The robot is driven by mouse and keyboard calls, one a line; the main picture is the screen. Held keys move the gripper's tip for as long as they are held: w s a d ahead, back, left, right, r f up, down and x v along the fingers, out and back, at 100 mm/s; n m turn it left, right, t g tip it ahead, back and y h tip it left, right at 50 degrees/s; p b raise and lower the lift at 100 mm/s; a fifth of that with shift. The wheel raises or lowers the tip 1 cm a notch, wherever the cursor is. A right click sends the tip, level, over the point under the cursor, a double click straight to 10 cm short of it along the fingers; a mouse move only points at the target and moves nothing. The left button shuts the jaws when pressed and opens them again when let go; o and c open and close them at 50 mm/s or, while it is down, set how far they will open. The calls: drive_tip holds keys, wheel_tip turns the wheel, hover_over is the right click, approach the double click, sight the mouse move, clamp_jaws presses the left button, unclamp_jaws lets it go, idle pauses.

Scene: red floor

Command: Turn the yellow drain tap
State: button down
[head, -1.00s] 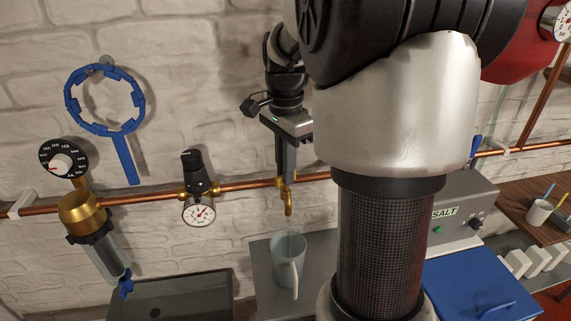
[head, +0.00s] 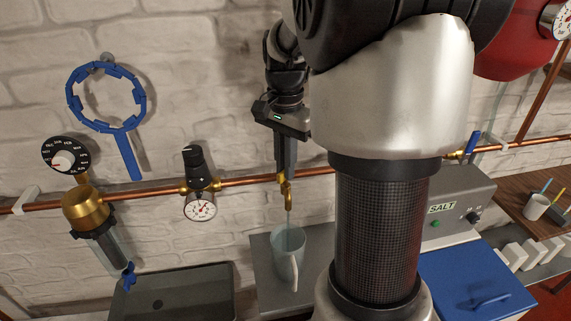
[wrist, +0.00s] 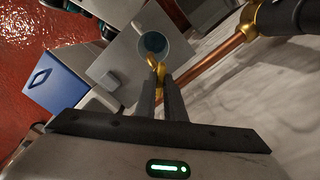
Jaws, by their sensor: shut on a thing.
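The yellow drain tap (head: 288,196) sits on the copper pipe with its spout pointing down. My gripper (head: 286,172) reaches down from above and is shut on the upper part of the tap. In the wrist view the two fingers of my gripper (wrist: 159,84) lie on either side of the yellow tap (wrist: 157,67). The fingers hide part of the tap. A clear jug with a pale handle (head: 288,249) stands under the spout. A thin pale stream seems to run from the spout into it.
The copper pipe (head: 240,181) runs along the brick wall. A pressure gauge (head: 200,207) and a brass filter housing (head: 87,211) are at left. A blue ring wrench (head: 128,155) hangs above. A grey basin (head: 170,305) and a blue lid (head: 475,285) flank the jug.

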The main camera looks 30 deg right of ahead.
drive_tip(key=c, duration=1.8)
unclamp_jaws()
drive_tip(key=shift+c, duration=0.2)
wheel_tip(320, 180, up, 18)
drive_tip(key=p, duration=0.3)
drive_tip(key=shift+f, duration=0.25)
